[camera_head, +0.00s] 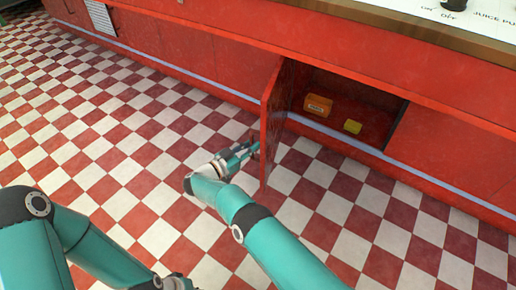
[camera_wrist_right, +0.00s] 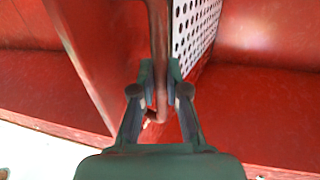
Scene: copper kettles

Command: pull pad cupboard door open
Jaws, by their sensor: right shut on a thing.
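The red cupboard door (camera_head: 273,125) stands swung out from the counter front, roughly square to it, and the cupboard is open. My right gripper (camera_head: 254,150) is at the outer side of the door, near its free edge. In the right wrist view, my right gripper (camera_wrist_right: 160,100) is shut on a dark red bar-like door handle (camera_wrist_right: 158,45), which runs between its fingers. The door (camera_wrist_right: 95,55) shows as a red panel beside it. The fingertips are partly hidden in the head view.
Inside the cupboard (camera_head: 365,93) are an orange box (camera_head: 318,105) and a smaller yellow box (camera_head: 352,127). The counter top (camera_head: 480,35) carries switches above. A white perforated grille (camera_wrist_right: 195,28) shows in the wrist view. The checkered floor (camera_head: 110,150) is clear.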

